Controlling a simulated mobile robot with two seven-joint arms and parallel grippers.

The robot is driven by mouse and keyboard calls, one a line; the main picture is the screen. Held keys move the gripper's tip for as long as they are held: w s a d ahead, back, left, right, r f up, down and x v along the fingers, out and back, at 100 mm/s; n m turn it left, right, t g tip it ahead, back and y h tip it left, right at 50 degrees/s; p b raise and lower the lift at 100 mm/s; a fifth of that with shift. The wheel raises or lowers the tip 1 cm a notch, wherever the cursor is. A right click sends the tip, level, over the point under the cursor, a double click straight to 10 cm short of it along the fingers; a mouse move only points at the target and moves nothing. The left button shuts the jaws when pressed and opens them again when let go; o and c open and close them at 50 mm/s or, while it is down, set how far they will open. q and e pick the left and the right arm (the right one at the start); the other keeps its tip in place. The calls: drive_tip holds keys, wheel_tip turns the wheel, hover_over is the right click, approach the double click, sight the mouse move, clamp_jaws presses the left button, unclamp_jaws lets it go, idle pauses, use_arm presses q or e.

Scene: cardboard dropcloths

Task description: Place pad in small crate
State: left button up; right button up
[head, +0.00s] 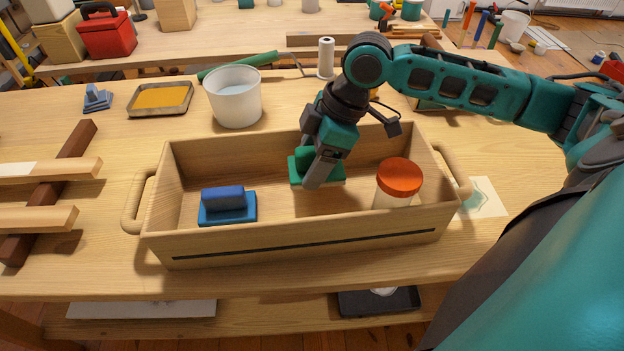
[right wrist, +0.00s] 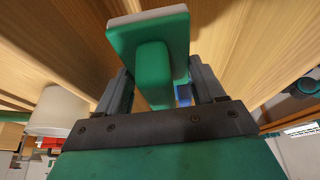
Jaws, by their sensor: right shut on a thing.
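The small crate (head: 290,247) is a long, open wooden box with rounded handles at both ends, standing on the workbench. My right gripper (head: 318,172) reaches down inside it, right of its middle, and is shut on a green pad (head: 298,168). In the right wrist view the green pad (right wrist: 182,28) shows its block handle between the two fingers. The pad is low inside the crate near the back wall; I cannot tell whether it touches the floor. A blue pad (head: 228,209) lies in the crate's left part. My left gripper is out of view.
A jar with an orange lid (head: 399,178) stands in the crate's right end, close to my gripper. Behind the crate are a white bucket (head: 234,96), a yellow tray (head: 160,98) and a blue-grey pad (head: 97,98). Wooden strips (head: 60,168) lie at left.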

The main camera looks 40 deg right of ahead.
drive_tip(key=shift+f, duration=0.25)
wheel_tip(320, 180, down, 4)
drive_tip(key=shift+f+b, duration=0.1)
drive_tip(key=shift+b, duration=0.45)
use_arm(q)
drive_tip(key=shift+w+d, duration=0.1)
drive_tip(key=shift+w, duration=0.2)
use_arm(e)
drive_tip(key=o, duration=1.1)
drive_tip(key=shift+f, duration=0.1)
drive_tip(key=shift+c, duration=0.2)
use_arm(q)
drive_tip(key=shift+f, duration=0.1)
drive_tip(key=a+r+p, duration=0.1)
drive_tip(key=p, duration=0.1)
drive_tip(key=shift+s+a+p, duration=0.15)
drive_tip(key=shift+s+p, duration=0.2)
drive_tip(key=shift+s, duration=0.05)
use_arm(e)
drive_tip(key=v, duration=1.2)
drive_tip(key=shift+s, duration=0.1)
